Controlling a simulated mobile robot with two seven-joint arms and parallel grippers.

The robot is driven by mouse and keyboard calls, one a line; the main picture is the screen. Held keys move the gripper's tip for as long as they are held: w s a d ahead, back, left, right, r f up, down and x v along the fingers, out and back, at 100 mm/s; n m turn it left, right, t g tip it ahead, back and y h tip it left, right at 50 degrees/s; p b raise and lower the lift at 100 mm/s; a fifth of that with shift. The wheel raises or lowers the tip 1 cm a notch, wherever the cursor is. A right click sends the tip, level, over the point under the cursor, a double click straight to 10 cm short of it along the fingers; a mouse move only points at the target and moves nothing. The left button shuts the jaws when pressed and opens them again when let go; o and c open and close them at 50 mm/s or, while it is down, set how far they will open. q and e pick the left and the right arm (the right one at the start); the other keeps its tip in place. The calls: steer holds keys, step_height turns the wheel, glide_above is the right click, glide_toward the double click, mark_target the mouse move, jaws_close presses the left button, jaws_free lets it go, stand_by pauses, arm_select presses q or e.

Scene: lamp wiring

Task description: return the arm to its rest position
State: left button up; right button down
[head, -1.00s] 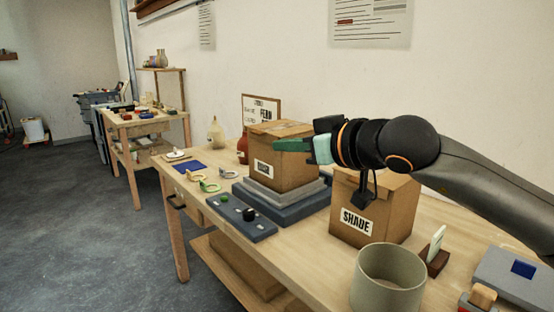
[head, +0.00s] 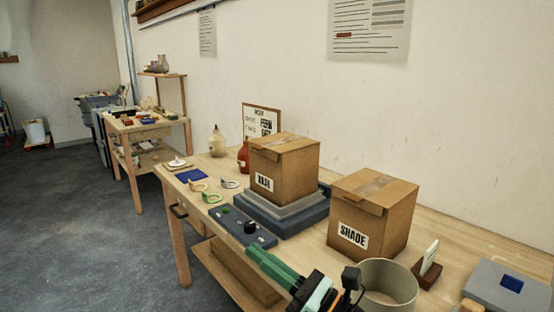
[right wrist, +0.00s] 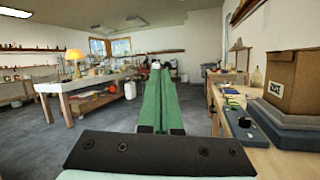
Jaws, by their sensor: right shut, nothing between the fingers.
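My right gripper (head: 272,267) is at the bottom of the head view, in front of the workbench's front edge. Its green fingers are shut together with nothing between them, pointing up and left. In the right wrist view the shut green fingers (right wrist: 158,100) point out into the open room. The workbench with its boxes is to their right in that view. My left gripper is not in view.
A box (head: 285,170) stands on a grey stepped base, with a SHADE box (head: 375,215) beside it. A round bin (head: 388,285) is close to my right arm. A dark control strip (head: 236,225) lies near the bench edge. Floor to the left is clear.

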steer(key=s+d+f+m+t+h+p, duration=0.1)
steer(key=s+d+f+m+t+h, duration=0.1)
steer(key=d+f+m+h, duration=0.9)
steer(key=s+d+f+m+t+h+p, duration=0.15)
steer(key=f+m, duration=0.65)
steer(key=m, duration=0.9)
steer(key=s+d+f+m+g+h+p, duration=0.1)
steer(key=s+d+f+m+g+h, duration=0.1)
steer(key=s+f+m, duration=0.5)
steer(key=s+d+f+m+g+h+p, duration=0.1)
steer(key=s+d+f+m+g, duration=0.3)
steer(key=s+f+m, duration=0.4)
steer(key=s+d+f, duration=0.1)
steer(key=s+f, duration=0.1)
steer(key=s, duration=0.1)
steer(key=shift+m+h, duration=0.3)
steer(key=shift+h, duration=0.05)
